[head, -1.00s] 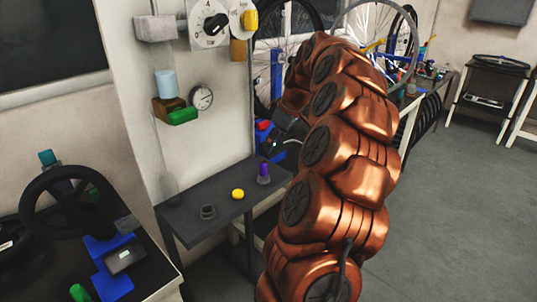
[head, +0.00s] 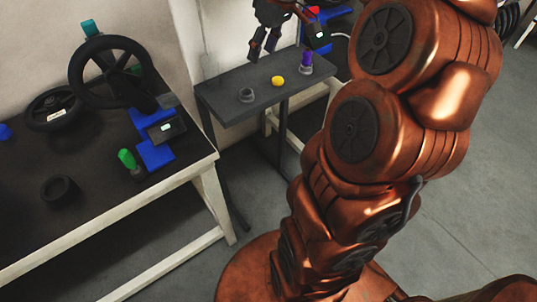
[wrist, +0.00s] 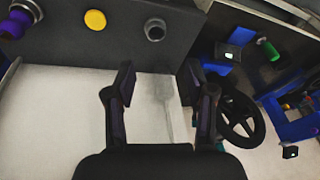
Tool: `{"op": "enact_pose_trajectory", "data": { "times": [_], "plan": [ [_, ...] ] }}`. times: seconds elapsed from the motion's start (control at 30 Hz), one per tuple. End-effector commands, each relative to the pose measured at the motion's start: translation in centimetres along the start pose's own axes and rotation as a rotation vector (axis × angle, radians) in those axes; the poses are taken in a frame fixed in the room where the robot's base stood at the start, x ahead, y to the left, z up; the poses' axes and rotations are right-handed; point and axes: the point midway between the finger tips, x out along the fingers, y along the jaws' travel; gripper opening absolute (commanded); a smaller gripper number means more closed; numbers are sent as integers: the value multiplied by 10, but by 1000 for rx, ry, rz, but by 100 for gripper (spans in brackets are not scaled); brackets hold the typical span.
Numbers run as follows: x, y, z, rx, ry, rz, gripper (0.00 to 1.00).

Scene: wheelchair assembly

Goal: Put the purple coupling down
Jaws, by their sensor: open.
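The purple coupling (head: 306,61) stands upright at the right end of the small dark grey table (head: 232,106). In the wrist view the purple coupling (wrist: 17,22) is at the top left corner, well away from the fingers. My gripper (head: 288,40) is above the back of the small table, near the wall, apart from the coupling. In the wrist view my gripper (wrist: 158,85) is open, with nothing between its fingers.
A yellow disc (head: 278,81) and a grey ring-shaped part (head: 246,95) lie on the small table. A dark workbench (head: 100,215) at left bears a black handwheel (head: 108,42), blue fixtures (head: 155,155) and a green part (head: 127,159). Floor between is clear.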

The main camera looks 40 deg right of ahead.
Motion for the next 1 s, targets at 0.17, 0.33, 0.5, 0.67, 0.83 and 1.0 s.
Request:
{"op": "enact_pose_trajectory", "data": {
  "times": [0.17, 0.33, 0.5, 0.67, 0.83, 1.0],
  "plan": [
    [22, -89, 24, 9, -102, -16, 54],
    [43, -153, 69, 57, -200, 0, 54],
    [62, -199, 130, 134, -295, 38, 54],
    [77, -222, 183, 215, -359, 84, 54],
    [86, -232, 216, 276, -394, 116, 54],
    [88, -233, 224, 293, -400, 124, 54]
  ]
}}
